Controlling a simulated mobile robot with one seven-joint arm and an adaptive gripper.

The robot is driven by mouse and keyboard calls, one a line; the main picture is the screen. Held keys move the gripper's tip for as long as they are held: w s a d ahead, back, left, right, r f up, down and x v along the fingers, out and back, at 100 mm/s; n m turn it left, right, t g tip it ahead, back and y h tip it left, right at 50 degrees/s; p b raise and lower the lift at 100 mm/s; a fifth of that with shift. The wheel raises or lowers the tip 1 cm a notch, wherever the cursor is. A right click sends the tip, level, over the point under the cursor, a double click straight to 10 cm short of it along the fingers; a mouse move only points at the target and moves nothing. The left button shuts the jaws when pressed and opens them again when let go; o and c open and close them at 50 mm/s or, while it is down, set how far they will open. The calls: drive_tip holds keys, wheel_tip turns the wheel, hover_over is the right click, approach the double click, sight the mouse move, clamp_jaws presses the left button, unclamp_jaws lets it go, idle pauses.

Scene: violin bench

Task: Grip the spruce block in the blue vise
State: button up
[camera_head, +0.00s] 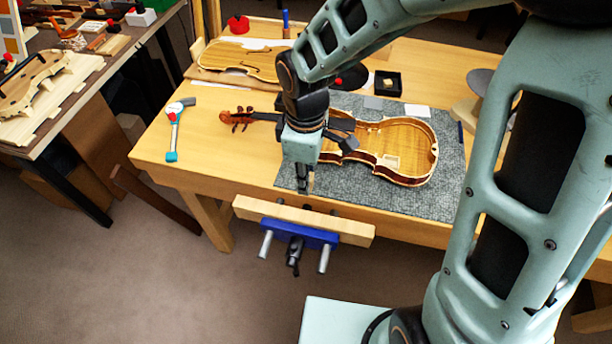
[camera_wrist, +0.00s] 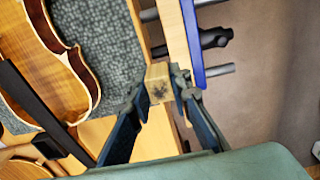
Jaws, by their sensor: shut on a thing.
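The blue vise (camera_head: 299,233) is fixed to the front edge of the bench, with a pale wooden jaw (camera_head: 345,228) standing away from the edge. In the wrist view the vise (camera_wrist: 191,40) is at the top, with an open gap between its wooden jaw (camera_wrist: 172,30) and the bench edge. The spruce block (camera_wrist: 158,82), pale with a dark patch on its end, is between the fingertips of my gripper (camera_wrist: 164,88). My gripper (camera_head: 305,182) points down by the bench's front edge, just behind the jaw. I cannot tell whether the block is within the gap.
A violin body (camera_head: 405,140) lies on a grey mat (camera_head: 445,195) close behind my gripper. A blue-tipped tool (camera_head: 173,130) lies at the bench's left. A black box (camera_head: 388,84) and a violin plate (camera_head: 235,62) are at the back. The floor in front is clear.

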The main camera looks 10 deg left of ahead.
sight(306, 197)
drive_tip(key=shift+f+b, duration=2.2)
drive_tip(key=shift+f, duration=0.7)
drive_tip(key=shift+f+b, duration=0.4)
drive_tip(key=shift+f, duration=0.5)
drive_tip(key=shift+r, duration=0.15)
drive_tip(key=shift+r+p, duration=0.5)
drive_tip(key=shift+p, duration=0.15)
idle(1.2)
drive_tip(key=shift+f+b, duration=0.35)
drive_tip(key=shift+f, duration=0.35)
drive_tip(key=o, duration=0.9)
drive_tip(key=shift+r, duration=0.1)
